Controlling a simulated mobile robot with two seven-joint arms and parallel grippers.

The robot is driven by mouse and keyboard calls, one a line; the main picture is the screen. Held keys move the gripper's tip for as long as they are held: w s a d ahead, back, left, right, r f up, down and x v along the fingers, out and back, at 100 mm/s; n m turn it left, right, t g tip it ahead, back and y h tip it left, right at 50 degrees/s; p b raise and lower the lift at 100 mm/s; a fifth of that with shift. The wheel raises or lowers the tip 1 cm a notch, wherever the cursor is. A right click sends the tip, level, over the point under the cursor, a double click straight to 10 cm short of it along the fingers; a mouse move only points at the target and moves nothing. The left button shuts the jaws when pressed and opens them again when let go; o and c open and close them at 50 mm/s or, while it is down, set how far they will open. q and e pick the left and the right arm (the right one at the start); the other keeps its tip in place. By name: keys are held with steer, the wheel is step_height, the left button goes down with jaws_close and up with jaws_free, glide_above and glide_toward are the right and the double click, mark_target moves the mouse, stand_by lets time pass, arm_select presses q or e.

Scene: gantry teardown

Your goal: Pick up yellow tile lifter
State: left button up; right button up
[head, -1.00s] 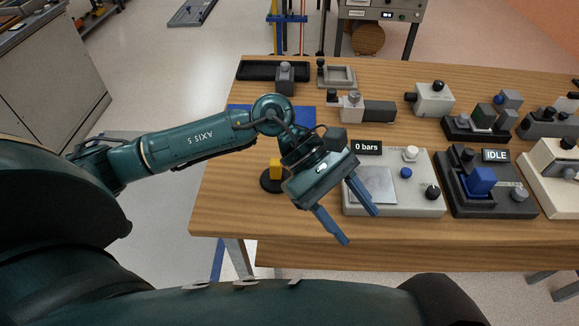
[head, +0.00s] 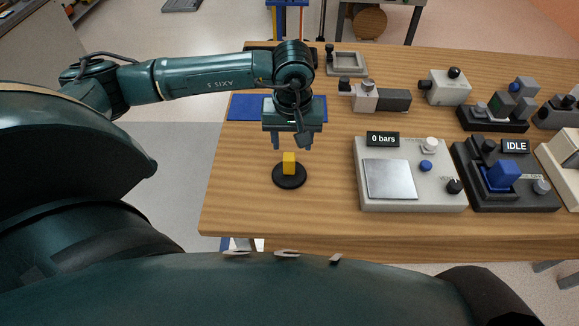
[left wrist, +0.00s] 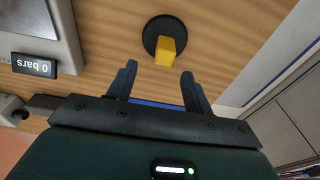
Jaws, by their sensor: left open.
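The yellow tile lifter is a yellow block-like handle (head: 289,163) on a round black base (head: 289,178), upright on the wooden table near its front left. In the left wrist view the yellow handle (left wrist: 168,50) and its black disc (left wrist: 160,30) lie beyond the fingertips, roughly between their lines. My left gripper (head: 292,146) is open and empty, pointing down just behind and above the lifter, apart from it. Its two blue fingers also show in the left wrist view (left wrist: 159,72). My right gripper is not in view.
A blue mat (head: 250,107) lies behind the lifter, under my left arm. To the right stand a pale device labelled "0 bars" (head: 372,203) and a dark device labelled "IDLE" (head: 490,200). A grey fixture (head: 390,100) stands farther back. Table around the lifter is bare.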

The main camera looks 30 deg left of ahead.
mark_target(289, 156)
arm_select(q)
steer(key=shift+a+f+p, duration=0.2)
steer(key=shift+f+p, duration=0.05)
steer(key=shift+f, duration=1.3)
steer(key=shift+a+f+p, duration=0.15)
steer(key=shift+f+p, duration=0.05)
steer(key=shift+f, duration=1.3)
steer(key=shift+c, duration=0.4)
jaws_close()
steer(key=shift+r, duration=0.1)
